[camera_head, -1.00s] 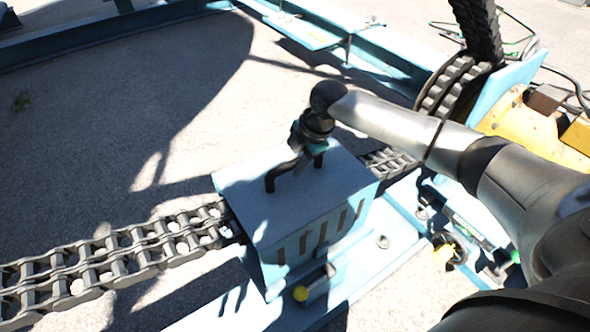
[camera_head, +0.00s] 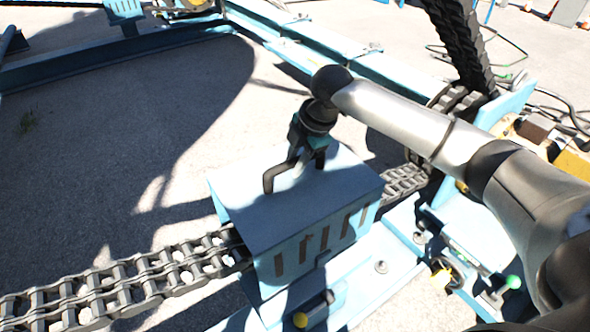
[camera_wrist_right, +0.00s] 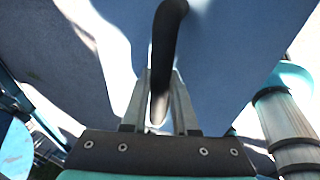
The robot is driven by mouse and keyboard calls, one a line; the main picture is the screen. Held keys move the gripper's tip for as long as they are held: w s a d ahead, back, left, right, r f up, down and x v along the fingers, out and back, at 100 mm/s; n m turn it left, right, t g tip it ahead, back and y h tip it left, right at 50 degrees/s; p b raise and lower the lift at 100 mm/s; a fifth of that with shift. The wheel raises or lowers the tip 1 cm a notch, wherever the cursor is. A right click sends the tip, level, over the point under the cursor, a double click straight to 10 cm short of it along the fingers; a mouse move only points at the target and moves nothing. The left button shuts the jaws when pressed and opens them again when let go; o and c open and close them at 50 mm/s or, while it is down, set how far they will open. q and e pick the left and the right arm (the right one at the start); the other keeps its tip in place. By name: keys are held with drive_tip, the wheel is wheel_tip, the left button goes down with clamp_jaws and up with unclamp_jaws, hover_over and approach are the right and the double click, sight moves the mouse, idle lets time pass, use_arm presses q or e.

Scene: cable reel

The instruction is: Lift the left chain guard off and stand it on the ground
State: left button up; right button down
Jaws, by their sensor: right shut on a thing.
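The chain guard (camera_head: 300,205) is a light blue box with slots in its front side and a black bar handle (camera_head: 270,180) on top. It stands over the chain at the blue base, upright. I cannot tell whether there is a gap under it. My right gripper (camera_head: 309,150) comes down from above and is shut on the handle. In the right wrist view the black handle (camera_wrist_right: 170,40) runs between the two fingers (camera_wrist_right: 160,98), with the guard's blue top (camera_wrist_right: 235,45) beyond. My left gripper is not in view.
The heavy chain (camera_head: 130,280) runs from the lower left through the guard to the reel side at right. Grey ground (camera_head: 110,150) behind and left is clear, partly shadowed.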

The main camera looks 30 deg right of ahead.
wheel_tip(320, 180, up, 4)
drive_tip(key=shift+w+r+p, duration=0.1)
drive_tip(key=shift+p, duration=0.45)
wheel_tip(320, 180, up, 4)
drive_tip(key=shift+r+p, duration=0.1)
drive_tip(key=shift+p, duration=0.6)
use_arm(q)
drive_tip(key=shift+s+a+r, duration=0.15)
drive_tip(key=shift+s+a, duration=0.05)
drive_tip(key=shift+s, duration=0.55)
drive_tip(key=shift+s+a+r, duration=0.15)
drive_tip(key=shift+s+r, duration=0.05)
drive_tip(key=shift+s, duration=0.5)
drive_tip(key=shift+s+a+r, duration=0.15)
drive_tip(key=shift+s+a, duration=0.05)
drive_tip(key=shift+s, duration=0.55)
use_arm(e)
drive_tip(key=shift+r, duration=0.55)
use_arm(q)
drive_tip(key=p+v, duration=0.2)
drive_tip(key=p, duration=0.1)
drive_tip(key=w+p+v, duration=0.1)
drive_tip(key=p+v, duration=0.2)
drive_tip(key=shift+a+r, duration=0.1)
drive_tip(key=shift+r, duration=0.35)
use_arm(e)
wheel_tip(320, 180, up, 4)
drive_tip(key=shift+f, duration=0.25)
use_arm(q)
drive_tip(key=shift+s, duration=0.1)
